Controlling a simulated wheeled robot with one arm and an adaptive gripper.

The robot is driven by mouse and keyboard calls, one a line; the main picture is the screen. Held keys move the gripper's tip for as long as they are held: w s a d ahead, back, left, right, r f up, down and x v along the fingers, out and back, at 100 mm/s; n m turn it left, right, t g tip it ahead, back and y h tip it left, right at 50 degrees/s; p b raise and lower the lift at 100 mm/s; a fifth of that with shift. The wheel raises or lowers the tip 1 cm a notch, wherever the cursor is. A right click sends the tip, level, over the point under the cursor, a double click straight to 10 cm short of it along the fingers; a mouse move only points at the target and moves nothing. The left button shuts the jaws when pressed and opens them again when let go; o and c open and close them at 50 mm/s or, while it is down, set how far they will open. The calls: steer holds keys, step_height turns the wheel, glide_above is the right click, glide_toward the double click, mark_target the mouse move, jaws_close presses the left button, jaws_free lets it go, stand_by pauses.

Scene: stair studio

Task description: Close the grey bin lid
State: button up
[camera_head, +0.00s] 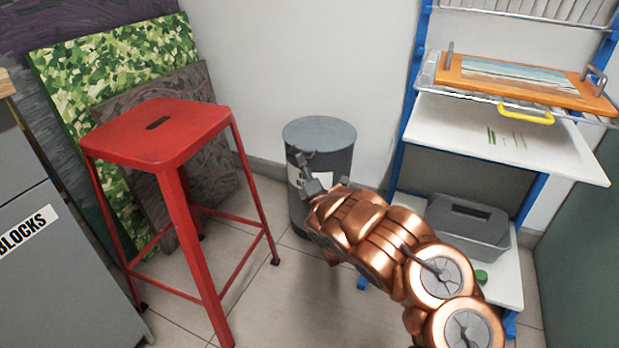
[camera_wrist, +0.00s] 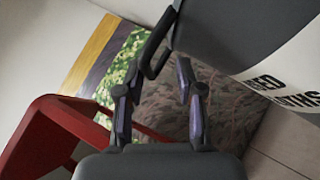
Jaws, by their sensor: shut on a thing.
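The grey bin (camera_head: 318,178) stands on the floor against the wall, with a white label partly hidden by my gripper. Its round grey lid (camera_head: 319,132) lies across the top and looks flat. My gripper (camera_head: 305,170) is at the bin's front left edge, just below the rim. In the wrist view the dark loop handle (camera_wrist: 156,45) sticks out from the bin's edge, at the fingertips of my gripper (camera_wrist: 156,78). My gripper is shut on this handle, though the exact contact is hard to see. The bin's labelled side (camera_wrist: 285,70) fills the upper right there.
A red stool (camera_head: 160,135) stands left of the bin, with painted panels (camera_head: 105,65) behind it. A blue-framed rack (camera_head: 405,110) with white shelves stands at the right and holds a grey box (camera_head: 468,222). Some tiled floor is clear between stool and bin.

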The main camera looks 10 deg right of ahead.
steer(key=v, duration=1.2)
stand_by(0.5)
steer(key=shift+d, duration=0.1)
